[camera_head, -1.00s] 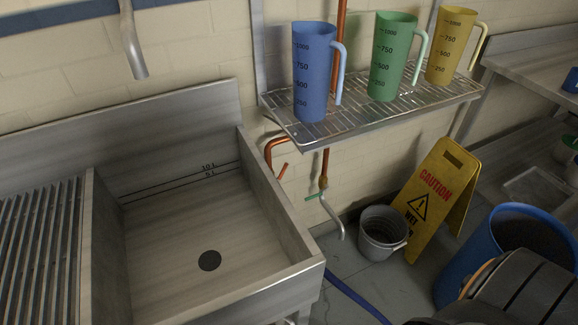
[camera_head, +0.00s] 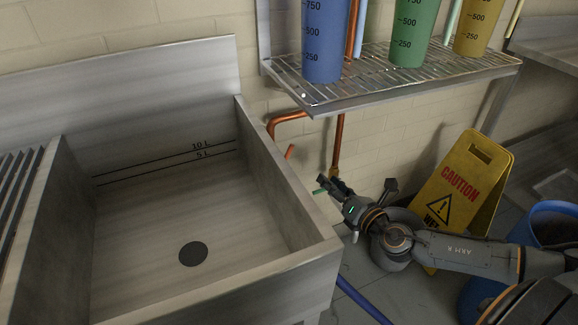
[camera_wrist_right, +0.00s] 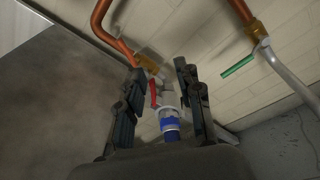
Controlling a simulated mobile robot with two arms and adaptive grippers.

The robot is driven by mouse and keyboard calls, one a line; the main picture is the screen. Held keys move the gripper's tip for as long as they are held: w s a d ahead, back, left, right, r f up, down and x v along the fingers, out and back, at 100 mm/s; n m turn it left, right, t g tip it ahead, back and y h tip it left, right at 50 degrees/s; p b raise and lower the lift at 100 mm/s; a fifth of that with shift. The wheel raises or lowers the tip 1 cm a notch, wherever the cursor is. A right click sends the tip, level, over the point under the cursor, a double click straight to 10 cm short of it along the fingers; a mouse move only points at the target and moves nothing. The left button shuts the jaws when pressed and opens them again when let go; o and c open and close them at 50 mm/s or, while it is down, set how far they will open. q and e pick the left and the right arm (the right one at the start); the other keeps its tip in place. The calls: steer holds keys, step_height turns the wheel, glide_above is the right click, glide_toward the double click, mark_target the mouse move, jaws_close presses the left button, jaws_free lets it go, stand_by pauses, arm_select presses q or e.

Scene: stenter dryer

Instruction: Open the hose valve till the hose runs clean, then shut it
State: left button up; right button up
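The hose valve shows in the right wrist view as a brass body (camera_wrist_right: 148,62) with a red lever (camera_wrist_right: 153,93) on a copper pipe. Below it a pale fitting leads into the blue hose (camera_wrist_right: 170,126). In the head view the red lever (camera_head: 290,152) sits beside the sink's right wall; the blue hose (camera_head: 361,300) lies on the floor. My right gripper (camera_wrist_right: 160,72) is open, with its fingers apart on either side of the lever and hose fitting; contact cannot be told. In the head view my right gripper (camera_head: 326,184) is below the shelf. My left gripper is out of view.
A second tap with a green handle (camera_wrist_right: 238,66) hangs right of the fingers. The steel sink (camera_head: 140,215) is at left. The wire shelf (camera_head: 400,80) with blue, green and yellow jugs is above.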

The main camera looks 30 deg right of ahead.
mark_target(290, 154)
steer(key=a+r+n+y, duration=0.2)
steer(key=a+r+n, duration=0.1)
steer(key=a, duration=0.1)
steer(key=shift+t, duration=0.4)
steer(key=w, duration=0.4)
steer(key=w+a, duration=0.1)
steer(key=w, duration=0.7)
steer(key=shift+w+a+r, duration=0.15)
steer(key=shift+w+a, duration=0.15)
steer(key=shift+w, duration=0.1)
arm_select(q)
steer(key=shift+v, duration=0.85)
arm_select(e)
jaws_close()
